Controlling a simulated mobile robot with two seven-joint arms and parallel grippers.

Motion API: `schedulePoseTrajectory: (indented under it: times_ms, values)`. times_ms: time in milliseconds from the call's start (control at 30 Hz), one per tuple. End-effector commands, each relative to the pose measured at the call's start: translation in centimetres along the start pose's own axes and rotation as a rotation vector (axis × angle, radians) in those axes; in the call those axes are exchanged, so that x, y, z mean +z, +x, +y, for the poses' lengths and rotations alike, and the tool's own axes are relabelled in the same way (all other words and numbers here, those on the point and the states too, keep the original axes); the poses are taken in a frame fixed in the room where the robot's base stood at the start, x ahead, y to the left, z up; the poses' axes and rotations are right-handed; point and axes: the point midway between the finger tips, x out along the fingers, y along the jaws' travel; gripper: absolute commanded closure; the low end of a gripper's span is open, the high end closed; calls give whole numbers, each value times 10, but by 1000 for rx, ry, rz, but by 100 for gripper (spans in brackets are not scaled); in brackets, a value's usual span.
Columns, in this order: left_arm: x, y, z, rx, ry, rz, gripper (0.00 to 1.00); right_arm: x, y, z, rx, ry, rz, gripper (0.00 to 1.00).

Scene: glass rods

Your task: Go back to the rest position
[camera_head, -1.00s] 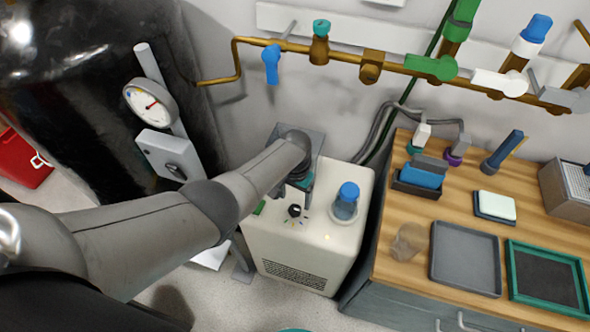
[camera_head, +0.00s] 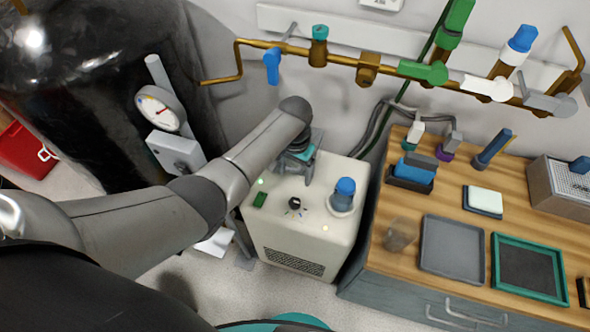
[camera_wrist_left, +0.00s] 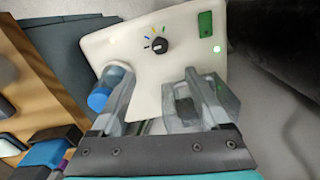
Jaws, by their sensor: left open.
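My left gripper (camera_head: 308,178) is open and empty above the back of a white box-shaped unit (camera_head: 285,228). In the left wrist view, its two fingers (camera_wrist_left: 158,98) stand apart with the unit's top beyond them. The top carries a black knob (camera_head: 294,203), a green switch (camera_head: 260,199) and a lit green lamp (camera_wrist_left: 217,48). My right gripper is not in view.
A brass pipe with valves (camera_head: 368,66) runs along the wall behind. A large black tank (camera_head: 100,90) with a gauge (camera_head: 158,108) stands left. A wooden bench (camera_head: 400,268) at right carries trays, a beaker (camera_head: 401,235) and blocks. Floor in front of the unit is clear.

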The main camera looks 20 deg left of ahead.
Motion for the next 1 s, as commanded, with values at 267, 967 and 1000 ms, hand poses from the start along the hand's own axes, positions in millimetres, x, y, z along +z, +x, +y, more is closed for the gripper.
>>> schedulePoseTrajectory:
  times_ms: [267, 967, 1000]
  values:
    - [0, 1, 0, 0, 0, 0, 21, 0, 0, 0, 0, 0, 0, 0]
    - [292, 306, 12, -16, -30, 55, 21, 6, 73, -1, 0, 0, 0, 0]
    - [315, 316, 14, -17, -25, 60, 21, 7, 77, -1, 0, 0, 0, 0]
